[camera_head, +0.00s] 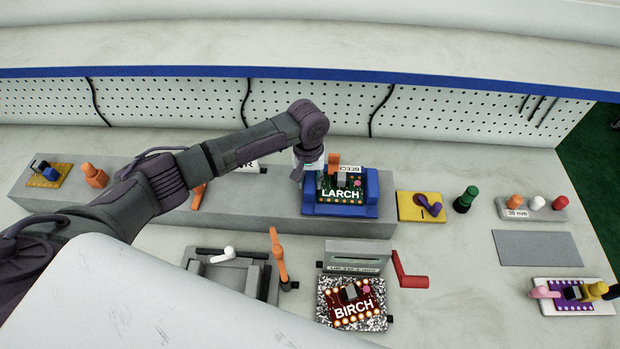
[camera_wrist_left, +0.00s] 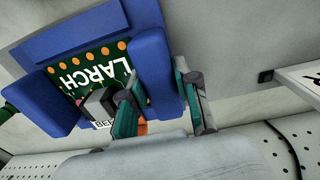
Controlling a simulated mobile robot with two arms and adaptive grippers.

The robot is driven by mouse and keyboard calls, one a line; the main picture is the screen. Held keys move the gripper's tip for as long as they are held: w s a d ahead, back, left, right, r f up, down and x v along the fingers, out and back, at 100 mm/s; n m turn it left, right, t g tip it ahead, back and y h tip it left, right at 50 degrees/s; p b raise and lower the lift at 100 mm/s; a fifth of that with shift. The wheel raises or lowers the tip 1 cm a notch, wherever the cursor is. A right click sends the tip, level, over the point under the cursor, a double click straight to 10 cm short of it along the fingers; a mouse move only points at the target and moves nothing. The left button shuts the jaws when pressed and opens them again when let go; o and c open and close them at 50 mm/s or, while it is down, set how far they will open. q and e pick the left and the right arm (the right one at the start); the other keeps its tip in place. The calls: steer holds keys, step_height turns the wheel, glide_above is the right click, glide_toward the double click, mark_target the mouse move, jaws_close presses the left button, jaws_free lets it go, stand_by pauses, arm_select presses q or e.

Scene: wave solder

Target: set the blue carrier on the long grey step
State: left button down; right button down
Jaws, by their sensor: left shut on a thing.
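The blue carrier (camera_head: 371,190) holds a dark green board marked LARCH (camera_head: 340,194). It is over the right end of the long grey step (camera_head: 250,208); I cannot tell whether it rests on it or hangs just above. My left gripper (camera_head: 309,172) is at the carrier's back left in the head view, its tips partly hidden. In the left wrist view the gripper's fingers (camera_wrist_left: 165,108) are closed on either side of one blue side wall of the carrier (camera_wrist_left: 153,66). My right gripper is out of view.
A BEECH label (camera_head: 351,169) is behind the carrier, partly hidden. On the step's left are an orange peg (camera_head: 94,175) and a small yellow board (camera_head: 48,179). In front are a BIRCH board (camera_head: 352,303) and a red handle (camera_head: 409,275). A yellow plate (camera_head: 412,212) is just right of the step.

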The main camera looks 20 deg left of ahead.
arm_select(q)
steer(key=shift+f, duration=0.25)
steer(key=c, duration=0.8)
jaws_free()
steer(key=shift+o, duration=0.2)
steer(key=shift+s+f, duration=0.1)
step_height(320, 180, up, 12)
steer(key=shift+a, duration=0.15)
